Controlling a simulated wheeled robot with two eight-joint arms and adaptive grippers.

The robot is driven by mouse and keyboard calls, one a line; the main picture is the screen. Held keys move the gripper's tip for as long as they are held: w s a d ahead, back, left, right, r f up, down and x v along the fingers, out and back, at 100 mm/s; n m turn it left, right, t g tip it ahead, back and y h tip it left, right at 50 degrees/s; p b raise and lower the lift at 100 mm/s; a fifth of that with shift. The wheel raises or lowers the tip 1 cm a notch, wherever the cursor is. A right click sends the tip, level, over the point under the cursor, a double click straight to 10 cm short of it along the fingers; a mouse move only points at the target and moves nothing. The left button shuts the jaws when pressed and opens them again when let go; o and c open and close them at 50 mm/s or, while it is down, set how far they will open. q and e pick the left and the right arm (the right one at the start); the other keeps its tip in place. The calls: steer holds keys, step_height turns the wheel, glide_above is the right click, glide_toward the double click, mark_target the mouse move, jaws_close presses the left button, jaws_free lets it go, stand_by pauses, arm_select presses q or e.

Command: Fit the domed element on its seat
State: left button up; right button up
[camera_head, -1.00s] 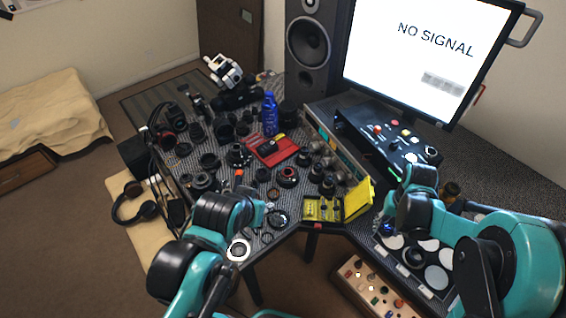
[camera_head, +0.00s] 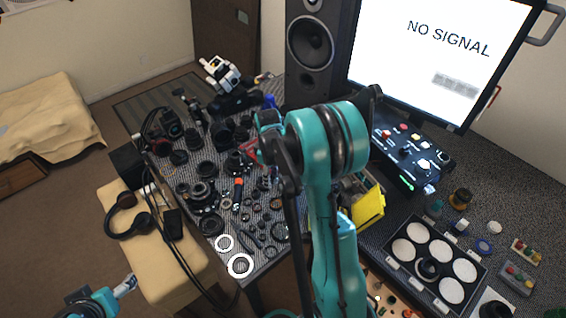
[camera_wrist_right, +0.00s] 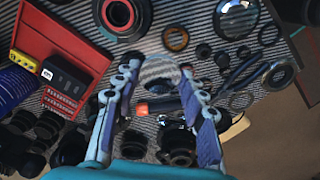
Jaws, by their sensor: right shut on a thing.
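My right gripper (camera_wrist_right: 158,80) is over the lens table, shut on a clear, pale domed element (camera_wrist_right: 160,68) held between its fingers in the right wrist view. In the head view the right gripper (camera_head: 262,140) is mostly hidden by its own arm, and the dome cannot be made out. A dark lens barrel with a reddish ring (camera_wrist_right: 118,14) lies beyond the fingers in the wrist view. I cannot tell which part is the seat. My left gripper (camera_head: 124,286) is at the bottom left, away from the table; its jaws are too small to read.
Rings and lens parts crowd the table, including two white rings (camera_head: 240,265). A red tray (camera_wrist_right: 75,50) is left in the wrist view. A lens case (camera_head: 398,278) and a yellow-lidded box (camera_head: 369,210) are at right. Headphones (camera_head: 128,211) rest at left.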

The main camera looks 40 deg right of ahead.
steer(key=d+n, duration=0.3)
steer(key=d, duration=0.6)
steer(key=shift+n, duration=0.3)
steer(key=shift+a+f+b, duration=0.15)
steer(key=shift+f+b, duration=1.65)
steer(key=shift+f, duration=1.1)
steer(key=shift+f+b, duration=0.25)
steer(key=shift+b, duration=0.05)
steer(key=shift+r, duration=0.25)
steer(key=shift+f+b, duration=0.2)
steer(key=shift+b, duration=0.1)
steer(key=o, duration=1.5)
steer(key=shift+o, duration=0.2)
